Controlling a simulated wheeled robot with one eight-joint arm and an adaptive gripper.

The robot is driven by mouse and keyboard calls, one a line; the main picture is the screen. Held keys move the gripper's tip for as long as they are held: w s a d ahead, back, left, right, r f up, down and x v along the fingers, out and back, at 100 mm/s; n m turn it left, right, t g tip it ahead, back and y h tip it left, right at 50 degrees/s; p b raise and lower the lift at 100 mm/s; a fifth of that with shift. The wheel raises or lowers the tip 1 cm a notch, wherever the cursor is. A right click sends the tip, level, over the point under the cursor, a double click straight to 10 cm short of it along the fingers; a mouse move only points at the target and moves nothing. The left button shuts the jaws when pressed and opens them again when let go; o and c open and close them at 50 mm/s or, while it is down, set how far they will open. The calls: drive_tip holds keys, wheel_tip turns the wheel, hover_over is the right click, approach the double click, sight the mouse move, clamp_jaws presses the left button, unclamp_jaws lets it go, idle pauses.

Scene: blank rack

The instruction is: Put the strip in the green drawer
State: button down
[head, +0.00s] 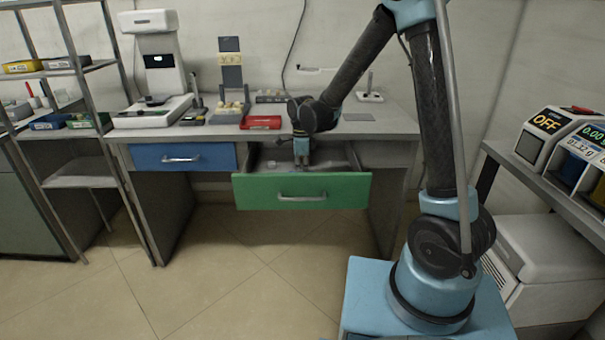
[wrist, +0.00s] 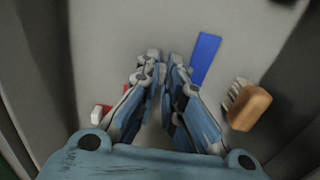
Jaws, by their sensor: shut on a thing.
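The green drawer (head: 260,193) is pulled open under the bench in the head view, and its grey inside (wrist: 110,35) fills much of the wrist view. My gripper (head: 303,158) is down at the drawer opening. In the wrist view my gripper (wrist: 165,62) has its fingers close together, shut on the strip. The strip (wrist: 206,55) is flat and blue, sticking out past the right finger. Its near end and the grip on it are hidden behind that finger. I cannot tell whether the strip touches the drawer floor.
A brush with a tan handle (wrist: 249,107) lies right of my fingers, and a red and white item (wrist: 99,112) lies left. The blue drawer (head: 183,157) is shut. A red case (head: 261,122) sits on the bench (head: 395,118). A metal rack (head: 88,178) stands at left.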

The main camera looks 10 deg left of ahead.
drive_tip(key=shift+f, duration=0.1)
drive_tip(key=c, duration=1.7)
unclamp_jaws()
wheel_tip(320, 180, up, 12)
drive_tip(key=s+d+r+n, duration=0.1)
drive_tip(key=d+r+n, duration=0.25)
drive_tip(key=d, duration=0.95)
drive_tip(key=s+d+r+n+t, duration=0.1)
drive_tip(key=s+d+n, duration=0.4)
drive_tip(key=d, duration=0.8)
drive_tip(key=s+d+f+n, duration=0.2)
drive_tip(key=s+d+f, duration=0.1)
drive_tip(key=s+d, duration=0.2)
drive_tip(key=s+d+f+n, duration=0.2)
drive_tip(key=s+d, duration=0.2)
drive_tip(key=s, duration=0.1)
drive_tip(key=s+d+f+n+t, duration=0.1)
drive_tip(key=s+d+f+n, duration=0.2)
drive_tip(key=s+d, duration=0.2)
drive_tip(key=shift+s+d+f, duration=0.3)
drive_tip(key=shift+s, duration=0.15)
